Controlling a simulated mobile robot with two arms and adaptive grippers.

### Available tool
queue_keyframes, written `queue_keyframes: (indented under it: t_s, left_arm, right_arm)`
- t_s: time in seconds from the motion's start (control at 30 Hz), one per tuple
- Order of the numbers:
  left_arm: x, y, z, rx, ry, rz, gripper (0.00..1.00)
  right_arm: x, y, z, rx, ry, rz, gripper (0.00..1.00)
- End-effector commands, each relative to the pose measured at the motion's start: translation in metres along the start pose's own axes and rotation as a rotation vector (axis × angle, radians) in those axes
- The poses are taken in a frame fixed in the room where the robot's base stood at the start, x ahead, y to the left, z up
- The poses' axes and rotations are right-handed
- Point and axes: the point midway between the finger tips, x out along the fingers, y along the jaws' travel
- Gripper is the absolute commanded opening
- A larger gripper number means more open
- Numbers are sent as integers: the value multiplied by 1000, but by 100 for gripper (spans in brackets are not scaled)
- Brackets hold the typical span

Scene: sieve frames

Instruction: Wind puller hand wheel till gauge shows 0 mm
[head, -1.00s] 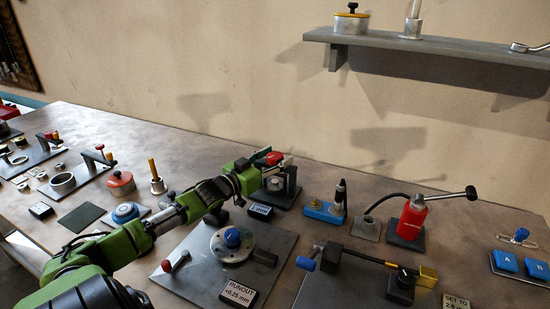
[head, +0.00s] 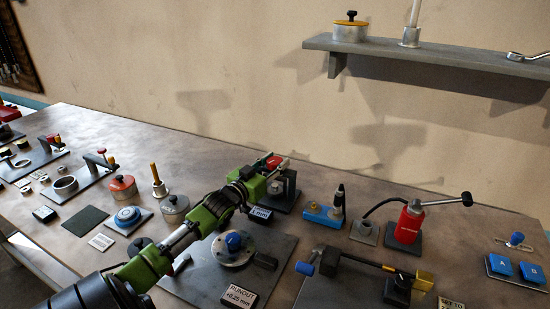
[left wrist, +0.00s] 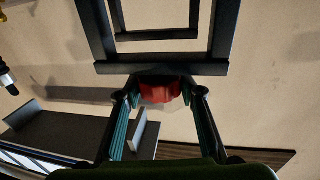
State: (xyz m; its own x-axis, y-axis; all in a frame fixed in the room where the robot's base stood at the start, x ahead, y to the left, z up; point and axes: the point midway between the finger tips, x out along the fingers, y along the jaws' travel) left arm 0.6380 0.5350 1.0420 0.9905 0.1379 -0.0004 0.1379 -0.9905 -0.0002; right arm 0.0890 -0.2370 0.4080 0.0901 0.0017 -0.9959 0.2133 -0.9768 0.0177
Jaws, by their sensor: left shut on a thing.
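The puller stands on a dark base near the middle of the bench, with its red hand wheel (head: 273,161) at the top. My left gripper (head: 278,168) is shut on the hand wheel, and its green body hides part of the puller. In the left wrist view the red wheel (left wrist: 160,88) sits between the two fingertips. The puller's gauge (head: 261,214) is a small dark display in front of the base and appears to read 1 mm. My right gripper is in neither view.
A runout plate with a blue-knobbed disc (head: 234,241) lies in front of the puller. A blue block (head: 322,213) and a red cylinder with a lever (head: 409,223) stand to the right. A shelf (head: 430,57) hangs on the wall behind.

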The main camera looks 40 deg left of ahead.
Motion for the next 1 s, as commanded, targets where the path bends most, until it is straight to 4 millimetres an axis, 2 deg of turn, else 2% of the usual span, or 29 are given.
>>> queue_keyframes:
  t_s: [0.03,0.3,0.7,1.0]
  left_arm:
    - [0,2,-5,-13,3,-27,14]
    - [0,2,-3,-13,1,-175,14]
    - [0,1,0,-5,0,-334,14]
    - [0,0,0,0,1,-374,14]
  right_arm:
    - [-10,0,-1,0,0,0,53]
    - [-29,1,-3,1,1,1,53]
    - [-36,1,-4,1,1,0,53]
    - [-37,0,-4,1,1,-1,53]
